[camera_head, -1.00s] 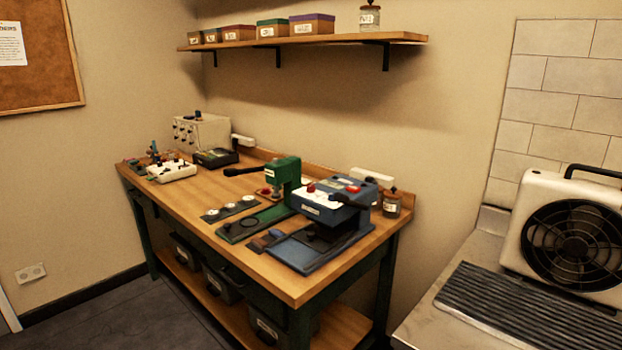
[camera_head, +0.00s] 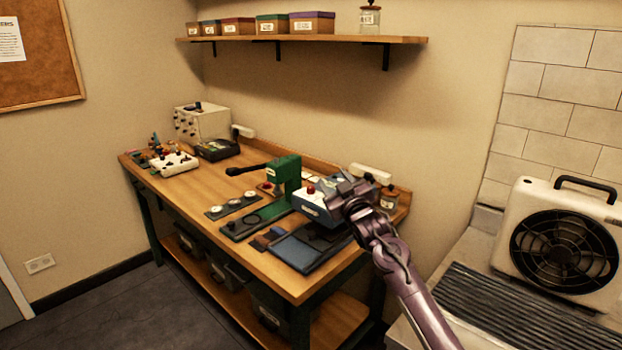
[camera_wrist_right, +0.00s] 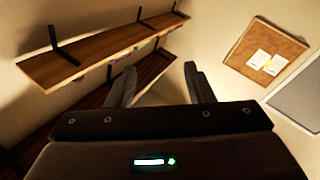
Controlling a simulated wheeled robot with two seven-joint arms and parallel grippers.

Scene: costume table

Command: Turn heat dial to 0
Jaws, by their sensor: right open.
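The blue heat press (camera_head: 316,212) with a white top and a red knob stands at the near right end of the wooden workbench (camera_head: 215,190). No dial marked for heat can be made out at this size. My right gripper (camera_head: 345,190) is in front of the press's right side in the head view and hides part of its top and handle. In the right wrist view its two fingers (camera_wrist_right: 160,85) are apart with nothing between them. They point toward the wall shelf and the corkboard. Whether the gripper touches the press cannot be told. My left gripper is not in view.
A green hand press (camera_head: 285,180) stands left of the blue one. A cream box (camera_head: 202,122) and a small white controller (camera_head: 174,163) are at the far end. A jar (camera_head: 389,197) stands behind my right gripper. A shelf (camera_head: 300,40) hangs above. A fan heater (camera_head: 560,240) is at the right.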

